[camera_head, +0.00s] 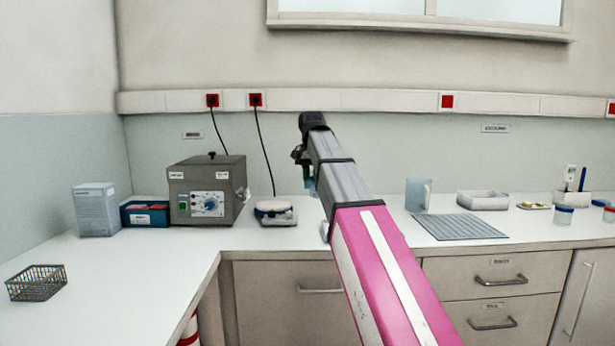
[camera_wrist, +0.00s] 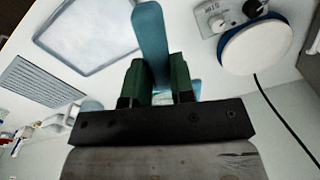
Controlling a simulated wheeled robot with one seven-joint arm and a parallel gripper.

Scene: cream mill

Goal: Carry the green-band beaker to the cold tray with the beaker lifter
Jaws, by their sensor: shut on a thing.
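My gripper (camera_wrist: 165,85) has dark green fingers shut on a flat teal handle (camera_wrist: 150,35), which seems to be the beaker lifter. In the head view a bit of teal (camera_head: 309,184) shows below my wrist, above the counter, and the fingers are hidden. The lifter's far end is out of the wrist view, so I cannot tell whether it holds anything. I make out no green-band beaker. A pale, grey-rimmed tray-like shape (camera_wrist: 88,32) lies left of the handle in the wrist view. A white tray (camera_head: 482,201) stands at the back right. I cannot tell which is the cold tray.
A stirrer (camera_head: 276,212) stands left of my arm, beside a grey box with a dial (camera_head: 207,190). A ribbed mat (camera_head: 460,227) and a clear jug (camera_head: 418,194) are right. A blue-banded jar (camera_head: 564,215) stands further right. The left counter is mostly clear around a wire basket (camera_head: 36,283).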

